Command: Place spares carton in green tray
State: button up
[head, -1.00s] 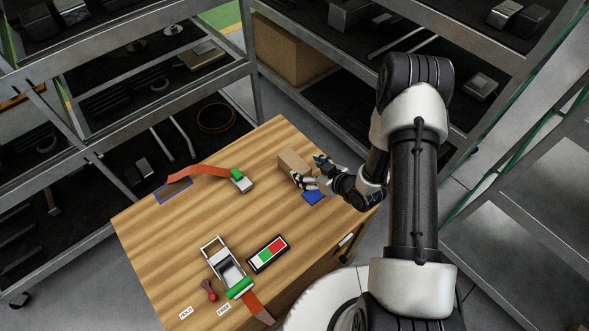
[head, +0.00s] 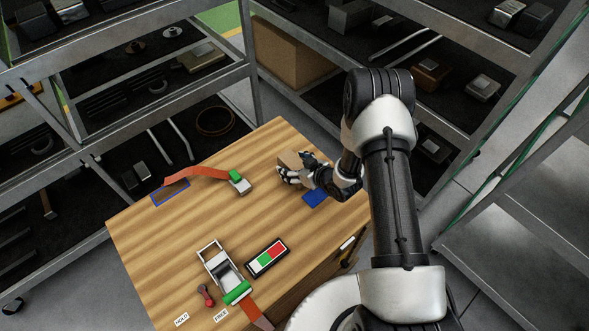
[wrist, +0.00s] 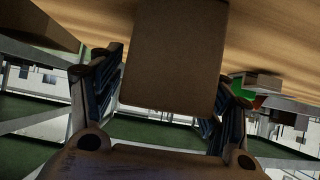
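The brown spares carton (head: 289,158) stands at the far right part of the wooden table in the head view, partly hidden by my gripper. In the wrist view the carton (wrist: 172,55) hangs into the picture from the top, between the two fingers. My gripper (head: 290,170) has its fingers spread on either side of the carton; a narrow gap seems to show beside it, and no firm grip is visible. I cannot make out a clear green tray; a dark-framed block with white, green and red sections (head: 267,257) lies at the table's middle front.
A blue patch (head: 315,198) lies below my gripper. An orange strap (head: 200,172) with a green-topped buckle (head: 239,182) lies further left. A metal ratchet buckle (head: 219,268) and a red tool (head: 205,295) lie at the front. Metal shelves (head: 165,80) stand behind the table.

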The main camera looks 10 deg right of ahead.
aim_at(295, 163)
jog(key=c, duration=1.5)
jog(key=shift+r, duration=0.2)
notch_tip(295, 163, up, 20)
jog(key=p, duration=0.6)
